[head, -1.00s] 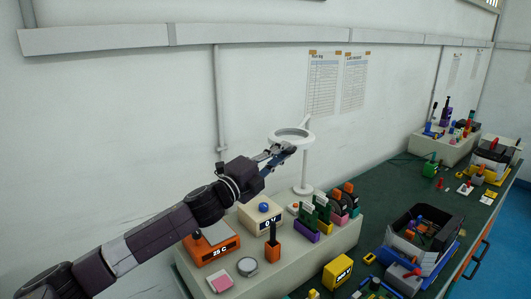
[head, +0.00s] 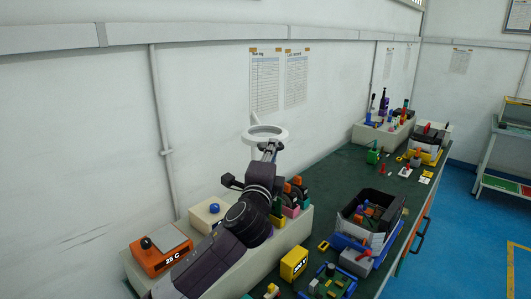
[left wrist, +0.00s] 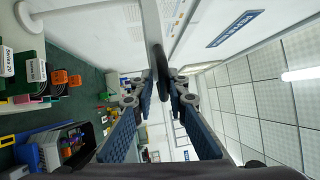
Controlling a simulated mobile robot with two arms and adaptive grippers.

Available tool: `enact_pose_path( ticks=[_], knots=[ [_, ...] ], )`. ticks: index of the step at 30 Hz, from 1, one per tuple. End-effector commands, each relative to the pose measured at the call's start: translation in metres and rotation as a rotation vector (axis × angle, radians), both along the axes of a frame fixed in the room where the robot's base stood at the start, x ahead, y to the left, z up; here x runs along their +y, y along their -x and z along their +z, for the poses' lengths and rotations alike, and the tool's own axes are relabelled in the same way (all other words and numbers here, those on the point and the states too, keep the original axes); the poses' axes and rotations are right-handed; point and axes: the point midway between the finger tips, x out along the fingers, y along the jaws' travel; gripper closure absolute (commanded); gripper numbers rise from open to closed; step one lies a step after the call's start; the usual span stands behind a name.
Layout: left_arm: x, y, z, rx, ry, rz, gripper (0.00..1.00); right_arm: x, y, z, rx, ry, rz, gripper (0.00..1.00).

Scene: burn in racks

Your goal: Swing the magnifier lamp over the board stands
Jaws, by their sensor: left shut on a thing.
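The white magnifier lamp (head: 265,135) has its ring head raised above the shelf on the bench. The lamp's round base (left wrist: 27,17) shows at the upper left there. The board stands (head: 290,211), in pink, yellow and other colours, stand on the shelf just right of my forearm, which partly hides them. My right gripper is not in view.
An orange box reading 25 C (head: 162,252) and a box with a blue knob (head: 207,213) stand on the shelf left of my arm. A black bin (head: 370,213) and a yellow meter (head: 293,263) sit on the green bench. The wall is close behind.

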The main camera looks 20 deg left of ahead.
Motion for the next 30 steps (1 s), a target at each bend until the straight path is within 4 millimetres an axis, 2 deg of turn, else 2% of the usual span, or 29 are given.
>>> enact_pose_path(
  ticks=[1, 12, 13, 16, 30],
  knots=[
    [-0.0008, 0.0006, 0.0128, -0.024, -0.006, -0.001, 1.00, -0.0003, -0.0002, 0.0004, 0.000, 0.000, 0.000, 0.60],
    [-0.0007, 0.0005, 0.0132, -0.024, -0.007, 0.002, 1.00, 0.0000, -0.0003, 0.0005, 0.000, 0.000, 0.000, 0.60],
    [-0.0007, 0.0005, 0.0132, -0.025, -0.006, 0.002, 0.83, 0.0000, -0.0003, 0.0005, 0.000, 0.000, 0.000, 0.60],
    [-0.0005, 0.0004, 0.0126, -0.024, -0.006, 0.002, 0.74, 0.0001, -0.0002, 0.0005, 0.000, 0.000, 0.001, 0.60],
    [-0.0001, -0.0004, 0.0064, -0.012, -0.004, 0.004, 0.74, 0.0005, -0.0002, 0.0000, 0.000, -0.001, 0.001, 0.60]
  ],
)
